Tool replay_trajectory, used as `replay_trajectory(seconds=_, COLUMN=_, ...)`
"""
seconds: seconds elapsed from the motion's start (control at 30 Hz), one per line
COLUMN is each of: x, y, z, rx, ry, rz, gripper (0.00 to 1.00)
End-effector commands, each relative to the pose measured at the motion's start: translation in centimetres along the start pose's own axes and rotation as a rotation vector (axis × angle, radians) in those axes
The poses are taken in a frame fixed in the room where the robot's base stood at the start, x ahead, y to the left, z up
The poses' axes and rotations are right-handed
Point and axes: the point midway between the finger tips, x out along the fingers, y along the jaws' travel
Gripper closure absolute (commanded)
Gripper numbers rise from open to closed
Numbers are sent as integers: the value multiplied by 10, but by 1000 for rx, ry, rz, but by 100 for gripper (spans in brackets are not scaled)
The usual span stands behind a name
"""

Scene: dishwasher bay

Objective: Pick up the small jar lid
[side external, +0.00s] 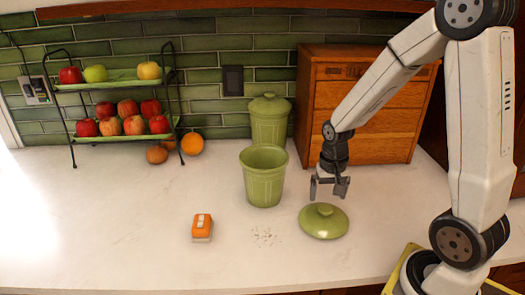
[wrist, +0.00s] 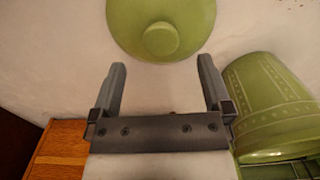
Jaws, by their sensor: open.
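The small jar lid (side external: 324,221) is green and round with a central knob, and lies on the white counter knob up. In the wrist view the lid (wrist: 160,22) is at the top, partly cut off by the frame edge, with its knob facing me. My gripper (side external: 329,190) is above the counter, just behind and above the lid, apart from it. In the wrist view my gripper (wrist: 162,75) has its two fingers spread wide with nothing between them. A green open jar (side external: 264,178) stands to the left of my gripper; its ribbed side shows in the wrist view (wrist: 272,108).
A lidded green jar (side external: 269,122) stands behind the open one. A wooden box (side external: 365,110) is behind my gripper. An orange-and-white block (side external: 202,228) and crumbs (side external: 264,238) lie left of the lid. A fruit rack (side external: 120,85) is at the back left. The front-left counter is clear.

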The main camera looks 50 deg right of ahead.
Motion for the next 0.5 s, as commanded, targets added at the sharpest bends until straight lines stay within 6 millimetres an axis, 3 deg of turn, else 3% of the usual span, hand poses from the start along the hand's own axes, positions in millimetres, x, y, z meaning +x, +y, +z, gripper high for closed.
replay_trajectory(seconds=0.5, x=41, y=-1, z=4, rx=0, ry=-3, rz=2, gripper=0)
